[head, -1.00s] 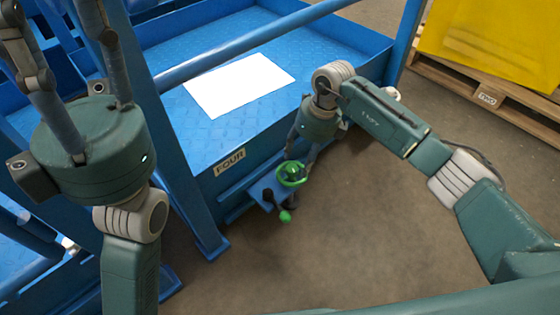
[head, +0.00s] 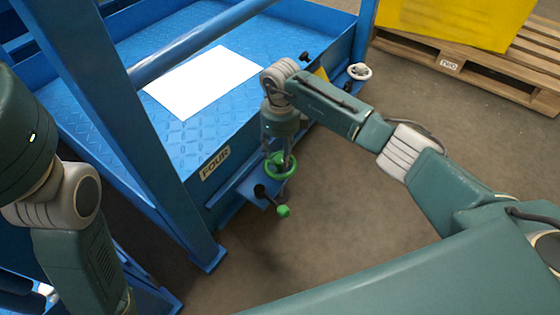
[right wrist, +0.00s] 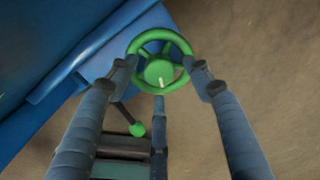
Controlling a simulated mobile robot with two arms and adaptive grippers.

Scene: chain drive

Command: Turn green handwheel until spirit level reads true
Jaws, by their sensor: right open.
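The green handwheel (head: 281,174) sits at the low blue bracket on the near side of the blue platform. My right gripper (head: 279,157) is over it, pointing down. In the right wrist view, the handwheel (right wrist: 158,72) shows its hub with a pale mark. The open fingers of my right gripper (right wrist: 164,73) stand on either side of its rim, very close; I cannot tell whether they touch. A third finger is below the wheel in that view. I cannot make out a spirit level.
A black lever with a green ball knob (head: 283,211) stands beside the wheel. A white handwheel (head: 359,71) is at the platform's far corner. A white sheet (head: 204,82) lies on the platform (head: 150,47). A pallet (head: 480,72) stands behind. The floor in front is clear.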

